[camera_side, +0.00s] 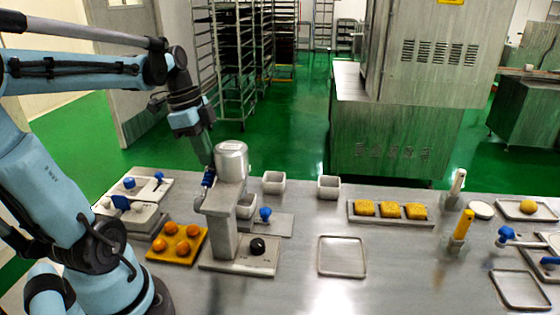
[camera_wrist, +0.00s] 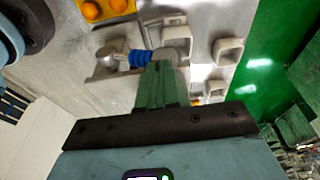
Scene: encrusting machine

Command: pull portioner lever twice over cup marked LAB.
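The portioner has a silver cylinder (camera_side: 231,160) on a grey stand (camera_side: 221,232) left of centre in the side view. Its blue lever handle (camera_side: 208,179) sticks out on the left side; in the wrist view the ribbed blue handle (camera_wrist: 140,58) lies at the tip of my green finger. My gripper (camera_side: 207,168) points down at the handle, very close to it or touching. The finger gap is hidden, so I cannot tell whether it grips. One white cup (camera_side: 246,207) stands beside the portioner's column, partly hidden. Two more cups (camera_side: 274,183) (camera_side: 329,188) stand behind. No LAB marking is readable.
A yellow tray with orange balls (camera_side: 177,243) lies left of the portioner. An empty tray (camera_side: 342,257) and a tray of golden square pieces (camera_side: 389,210) lie right. A yellow-handled upright tool (camera_side: 463,224) stands farther right. The front middle of the table is clear.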

